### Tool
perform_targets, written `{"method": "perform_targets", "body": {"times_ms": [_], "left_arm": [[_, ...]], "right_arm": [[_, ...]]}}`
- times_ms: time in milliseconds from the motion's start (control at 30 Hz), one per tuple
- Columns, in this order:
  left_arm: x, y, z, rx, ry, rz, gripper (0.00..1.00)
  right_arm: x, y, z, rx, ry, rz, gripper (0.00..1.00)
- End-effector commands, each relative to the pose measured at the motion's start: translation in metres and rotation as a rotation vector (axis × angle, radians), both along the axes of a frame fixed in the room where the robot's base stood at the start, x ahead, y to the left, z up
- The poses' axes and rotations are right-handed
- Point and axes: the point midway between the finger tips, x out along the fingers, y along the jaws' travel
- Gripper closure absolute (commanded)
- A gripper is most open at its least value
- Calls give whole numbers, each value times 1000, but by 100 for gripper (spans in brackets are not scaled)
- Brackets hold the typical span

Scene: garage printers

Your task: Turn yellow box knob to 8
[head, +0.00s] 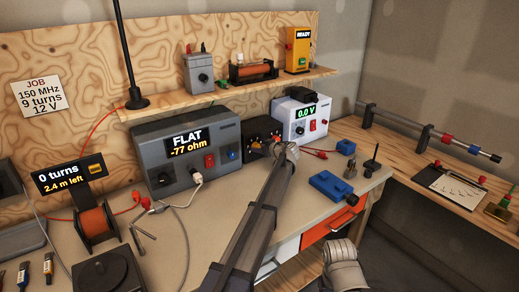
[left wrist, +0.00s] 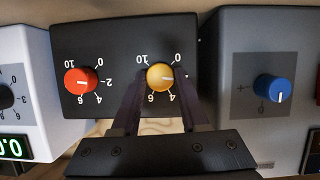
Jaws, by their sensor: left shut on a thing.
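The black box (head: 262,132) stands on the workbench between the grey meter and the white meter. It also shows upside down in the left wrist view (left wrist: 125,42), with a red knob (left wrist: 81,81) and a yellow knob (left wrist: 160,75). Each knob has a dial marked from 0 to 10. The yellow knob's white mark points to the picture's right, near where 2 lies; a finger covers that number. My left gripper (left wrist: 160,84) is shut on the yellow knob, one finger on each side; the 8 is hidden. In the head view my left gripper (head: 280,148) hides part of the box.
A grey meter (head: 145,135) reads FLAT, -77 ohm. A white meter (head: 296,128) reads 0.0 V. A blue knob (left wrist: 272,88) is close beside the black box. A yellow READY box (head: 298,48) stands on the shelf. A blue block (head: 333,185) lies on the bench.

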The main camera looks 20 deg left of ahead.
Motion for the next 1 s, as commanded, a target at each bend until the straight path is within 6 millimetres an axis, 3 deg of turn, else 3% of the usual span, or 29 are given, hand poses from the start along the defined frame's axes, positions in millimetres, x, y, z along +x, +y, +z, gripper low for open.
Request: {"method": "perform_targets", "body": {"times_ms": [367,1000], "left_arm": [[2,-1,-1,49,63,1,100],[4,-2,-3,315,405,1,100]], "right_arm": [[0,0,-1,0,0,0,50],[0,0,-12,0,0,0,50]]}}
